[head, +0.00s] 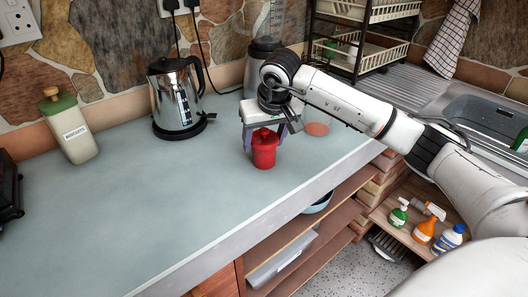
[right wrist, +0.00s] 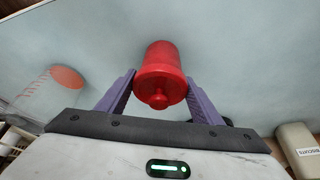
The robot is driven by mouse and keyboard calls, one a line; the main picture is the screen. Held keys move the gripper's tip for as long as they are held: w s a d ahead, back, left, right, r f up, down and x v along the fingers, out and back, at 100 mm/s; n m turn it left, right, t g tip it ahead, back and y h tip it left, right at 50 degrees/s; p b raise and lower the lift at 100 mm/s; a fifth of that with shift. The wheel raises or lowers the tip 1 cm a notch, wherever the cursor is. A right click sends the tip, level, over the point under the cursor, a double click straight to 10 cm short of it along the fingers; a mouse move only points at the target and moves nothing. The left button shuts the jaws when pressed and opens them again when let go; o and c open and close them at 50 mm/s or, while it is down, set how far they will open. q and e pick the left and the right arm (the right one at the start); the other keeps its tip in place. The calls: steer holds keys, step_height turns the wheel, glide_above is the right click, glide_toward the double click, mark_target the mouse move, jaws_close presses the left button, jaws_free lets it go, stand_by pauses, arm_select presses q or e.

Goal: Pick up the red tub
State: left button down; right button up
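The red tub (head: 264,152) has a knobbed lid and stands upright on the grey worktop (head: 150,215), near its front edge. In the right wrist view the tub (right wrist: 160,65) is seen from its lid end, between the fingertips. My right gripper (head: 265,138) is above and around the top of the tub, its purple fingers one on each side. The fingers (right wrist: 160,85) are apart, with small gaps to the tub in the head view. My left gripper is not in view.
A steel kettle (head: 178,100) and a biscuit jar (head: 72,128) stand to the left. A clear container with an orange-red top (head: 317,129) is right of the gripper. A blender (head: 262,62) and dish rack (head: 368,50) stand behind. The worktop at front left is clear.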

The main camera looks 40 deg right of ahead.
steer(key=c, duration=0.5)
steer(key=shift+o, duration=0.2)
steer(key=shift+r, duration=0.15)
